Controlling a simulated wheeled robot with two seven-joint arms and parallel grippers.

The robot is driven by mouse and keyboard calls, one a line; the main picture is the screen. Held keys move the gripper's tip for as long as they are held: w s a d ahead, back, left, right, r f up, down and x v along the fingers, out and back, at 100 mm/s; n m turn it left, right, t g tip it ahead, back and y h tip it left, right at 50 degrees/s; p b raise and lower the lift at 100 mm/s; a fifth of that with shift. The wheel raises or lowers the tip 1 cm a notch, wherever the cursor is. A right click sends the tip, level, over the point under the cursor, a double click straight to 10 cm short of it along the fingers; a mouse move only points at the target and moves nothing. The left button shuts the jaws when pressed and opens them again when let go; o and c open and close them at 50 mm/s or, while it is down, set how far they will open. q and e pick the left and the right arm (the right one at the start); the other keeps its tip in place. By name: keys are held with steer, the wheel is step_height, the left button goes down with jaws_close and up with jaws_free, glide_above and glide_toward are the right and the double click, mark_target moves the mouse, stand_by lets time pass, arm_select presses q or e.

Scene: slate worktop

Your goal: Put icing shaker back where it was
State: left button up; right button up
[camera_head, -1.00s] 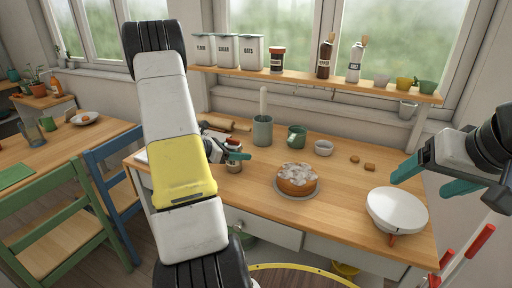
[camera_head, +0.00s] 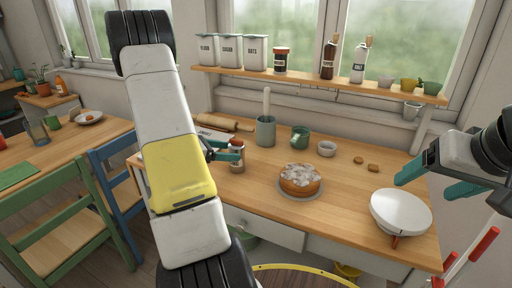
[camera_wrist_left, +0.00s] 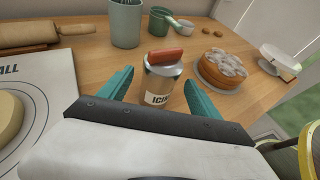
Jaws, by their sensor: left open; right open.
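The icing shaker (camera_wrist_left: 160,82) is a metal can with a red-brown top and a label reading "ICI…". It stands upright on the wooden worktop in the left wrist view, between the two open teal fingers of my left gripper (camera_wrist_left: 160,100), with gaps on both sides. In the head view the shaker (camera_head: 237,160) is partly hidden by my left gripper (camera_head: 226,151) and arm. My right gripper (camera_head: 430,178) is open and empty at the right, above the white bowl-like dish.
A cake (camera_head: 299,178) on a plate stands right of the shaker. Behind are a grey-green crock (camera_head: 265,131), a green mug (camera_head: 299,137) and a small bowl (camera_head: 326,148). A rolling pin (camera_wrist_left: 45,35) and a white board (camera_wrist_left: 45,85) lie left. The white dish (camera_head: 400,212) is at right.

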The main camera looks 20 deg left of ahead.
arm_select(q)
steer(key=v, duration=0.5)
steer(key=s+d+r+m+g, duration=0.25)
steer(key=d+r+m, duration=0.25)
steer(key=d, duration=0.3)
steer(key=s+d+r+m+g, duration=0.2)
steer(key=d+r+m+g, duration=0.15)
steer(key=d+m, duration=0.4)
steer(key=s+d+r+m+t+y, duration=0.1)
steer(key=s+d+r+m+y, duration=0.5)
steer(key=s+d+m, duration=0.5)
steer(key=s+r+m, duration=0.1)
steer(key=s+m, duration=0.1)
steer(key=m, duration=0.3)
steer(key=shift+s+r+m+t, duration=0.25)
steer(key=shift+s+m+t, duration=0.05)
steer(key=shift+m, duration=0.05)
